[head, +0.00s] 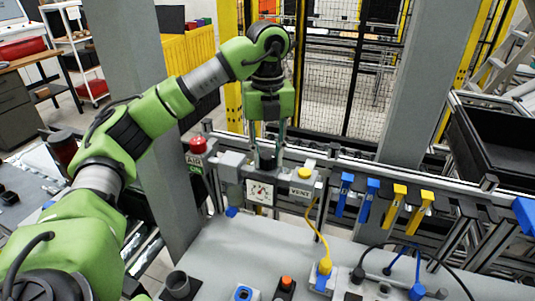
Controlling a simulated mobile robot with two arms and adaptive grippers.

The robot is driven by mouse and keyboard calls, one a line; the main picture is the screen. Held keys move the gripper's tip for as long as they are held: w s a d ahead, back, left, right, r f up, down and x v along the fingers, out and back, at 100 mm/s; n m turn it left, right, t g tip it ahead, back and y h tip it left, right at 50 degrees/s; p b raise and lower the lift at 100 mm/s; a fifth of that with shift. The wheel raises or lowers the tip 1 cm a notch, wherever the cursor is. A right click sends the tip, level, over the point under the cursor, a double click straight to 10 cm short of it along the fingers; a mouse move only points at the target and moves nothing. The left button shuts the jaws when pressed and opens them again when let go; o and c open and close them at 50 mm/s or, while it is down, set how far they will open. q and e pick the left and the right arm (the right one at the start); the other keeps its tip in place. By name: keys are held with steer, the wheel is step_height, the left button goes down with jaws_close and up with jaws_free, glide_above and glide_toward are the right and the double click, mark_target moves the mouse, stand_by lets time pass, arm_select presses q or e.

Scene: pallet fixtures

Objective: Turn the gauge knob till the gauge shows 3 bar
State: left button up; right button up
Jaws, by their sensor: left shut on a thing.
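The gauge (260,192) is a small white square dial on a grey unit on the rail, in the middle of the head view. Its pointer is too small to read. The dark gauge knob (267,163) stands on top of the unit, above the dial. My left gripper (268,150) points straight down over the unit, with its fingers shut on the knob. The fingers hide part of the knob. My right gripper is out of view.
A red button (198,145) stands left of the gauge, and a yellow VENT button (305,173) stands right of it. Blue and yellow handles (395,205) hang along the rail. A yellow cable (318,235) runs to the grey table (245,250), which holds several small fixtures.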

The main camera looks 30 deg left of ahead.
mark_target(268, 154)
arm_select(q)
steer(key=shift+n, duration=0.5)
steer(key=o, duration=1.1)
step_height(268, 154, up, 12)
steer(key=shift+f, duration=0.1)
stand_by(0.6)
